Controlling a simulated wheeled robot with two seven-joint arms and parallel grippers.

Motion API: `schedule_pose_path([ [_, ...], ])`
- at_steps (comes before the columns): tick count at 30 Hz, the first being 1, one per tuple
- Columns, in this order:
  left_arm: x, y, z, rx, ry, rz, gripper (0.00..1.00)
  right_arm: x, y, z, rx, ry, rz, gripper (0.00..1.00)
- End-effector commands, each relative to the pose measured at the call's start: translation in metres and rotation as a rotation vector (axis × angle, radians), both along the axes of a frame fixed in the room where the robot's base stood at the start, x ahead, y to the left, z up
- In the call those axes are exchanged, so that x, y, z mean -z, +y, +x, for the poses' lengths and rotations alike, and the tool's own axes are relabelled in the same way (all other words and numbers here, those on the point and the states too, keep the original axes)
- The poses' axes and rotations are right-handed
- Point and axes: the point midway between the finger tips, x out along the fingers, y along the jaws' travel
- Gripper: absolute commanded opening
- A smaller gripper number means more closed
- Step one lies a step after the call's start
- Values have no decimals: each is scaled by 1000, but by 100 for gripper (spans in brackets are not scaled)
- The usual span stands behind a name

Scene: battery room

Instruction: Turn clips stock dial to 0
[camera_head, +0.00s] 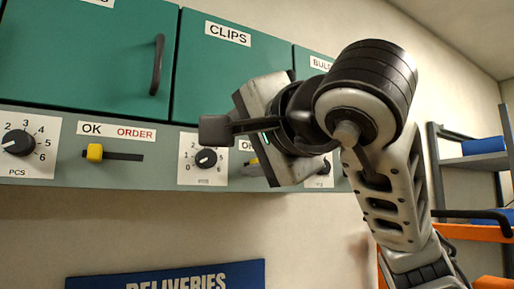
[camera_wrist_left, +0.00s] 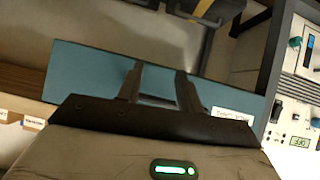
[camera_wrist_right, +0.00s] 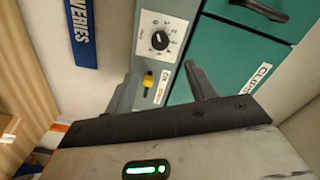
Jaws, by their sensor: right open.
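The clips stock dial (camera_head: 206,158) is a black knob on a white number plate, on the grey strip below the green cabinet door labelled CLIPS (camera_head: 228,33). It also shows in the right wrist view (camera_wrist_right: 160,40), above and beyond the fingers; its exact setting is too small to read surely. My right gripper (camera_head: 215,129) is open and empty, in front of the cabinet, just above the dial in the head view and apart from it. My left gripper (camera_wrist_left: 158,88) shows only in its own wrist view; its fingers are apart with nothing between them, over a blue-grey surface.
A yellow slider (camera_wrist_right: 148,80) lies beside the clips dial, partly behind my right gripper in the head view. Another yellow slider (camera_head: 95,152) and a dial (camera_head: 19,143) are further left. A blue DELIVERIES sign (camera_head: 165,276) hangs below. Shelves (camera_head: 470,163) stand at right.

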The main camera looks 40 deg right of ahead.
Motion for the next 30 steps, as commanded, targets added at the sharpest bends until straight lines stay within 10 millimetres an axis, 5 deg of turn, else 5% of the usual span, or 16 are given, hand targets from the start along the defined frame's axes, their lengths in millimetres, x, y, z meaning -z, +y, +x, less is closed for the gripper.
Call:
schedule_pose_path([
  [9, 1, -1, -1, 0, -3, -11, 36, 0, 8, -34, 0, 0, -2, 55],
  [30, 1, -1, 0, -1, -4, -9, 36, 0, 8, -36, 0, 1, 0, 55],
])
